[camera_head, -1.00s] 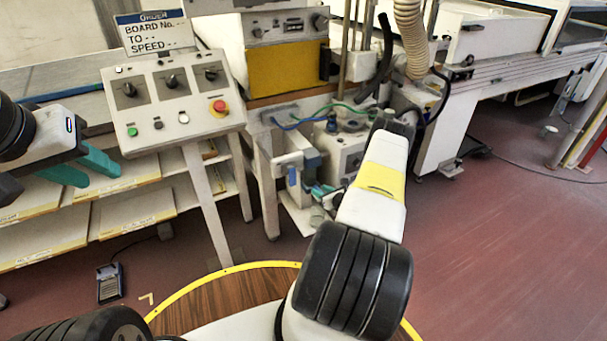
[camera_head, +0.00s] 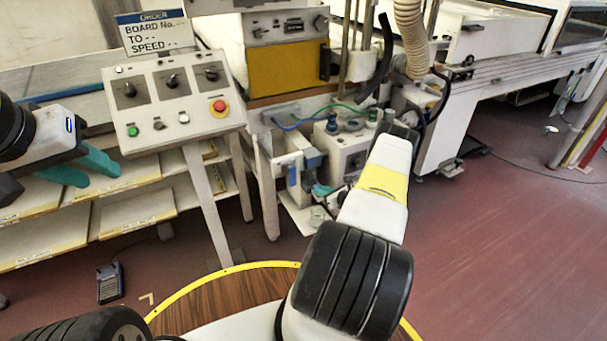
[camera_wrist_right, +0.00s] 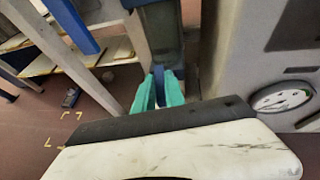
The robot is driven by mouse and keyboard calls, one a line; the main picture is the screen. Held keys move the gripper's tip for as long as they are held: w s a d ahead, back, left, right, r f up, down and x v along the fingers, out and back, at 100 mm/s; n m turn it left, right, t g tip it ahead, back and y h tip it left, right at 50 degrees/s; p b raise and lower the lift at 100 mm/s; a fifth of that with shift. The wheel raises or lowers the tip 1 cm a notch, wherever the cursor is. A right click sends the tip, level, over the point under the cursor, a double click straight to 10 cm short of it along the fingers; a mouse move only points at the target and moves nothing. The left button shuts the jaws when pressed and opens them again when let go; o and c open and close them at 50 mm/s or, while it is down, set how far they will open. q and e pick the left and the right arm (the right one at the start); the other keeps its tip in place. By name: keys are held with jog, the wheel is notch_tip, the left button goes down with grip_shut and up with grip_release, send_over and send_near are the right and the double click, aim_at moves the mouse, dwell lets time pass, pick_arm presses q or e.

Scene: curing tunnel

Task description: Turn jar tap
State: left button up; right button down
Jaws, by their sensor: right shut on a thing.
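My right gripper's teal fingers (camera_wrist_right: 158,92) are shut on a small dark blue tap (camera_wrist_right: 158,72) in the right wrist view. The tap sits at the foot of a dark, see-through jar (camera_wrist_right: 163,35). In the head view the right gripper (camera_head: 322,189) is small and partly hidden by my right wrist and forearm, beside the machine's lower unit. How far the tap is turned cannot be told. My left gripper (camera_head: 104,172) is at the left of the head view, its teal fingers apart and empty, in front of the shelves.
A control panel (camera_head: 172,130) with knobs and a red button stands left of the machine. A grey box with a round gauge (camera_wrist_right: 282,98) is close at the right of the right gripper. Blue and green hoses (camera_head: 345,108) run above it. The red floor (camera_head: 500,250) at right is open.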

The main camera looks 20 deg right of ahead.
jog(key=n+y, duration=0.1)
jog(key=n+g+y, duration=0.1)
jog(key=shift+d+n+y, duration=0.3)
jog(key=shift+d+y, duration=0.05)
jog(key=shift+y, duration=0.05)
jog(key=shift+w+n+g+y, duration=0.15)
jog(key=shift+n+g+y, duration=0.65)
jog(key=shift+n+y, duration=0.4)
jog(key=shift+d+n+g+y, duration=0.1)
jog(key=shift+n+g+y, duration=0.4)
jog(key=shift+n+y, duration=0.15)
jog(key=shift+w, duration=0.1)
jog(key=c, duration=1.4)
grip_release()
jog(key=v, duration=0.7)
jog(key=shift+s+d+r, duration=0.2)
jog(key=shift+s+d, duration=0.05)
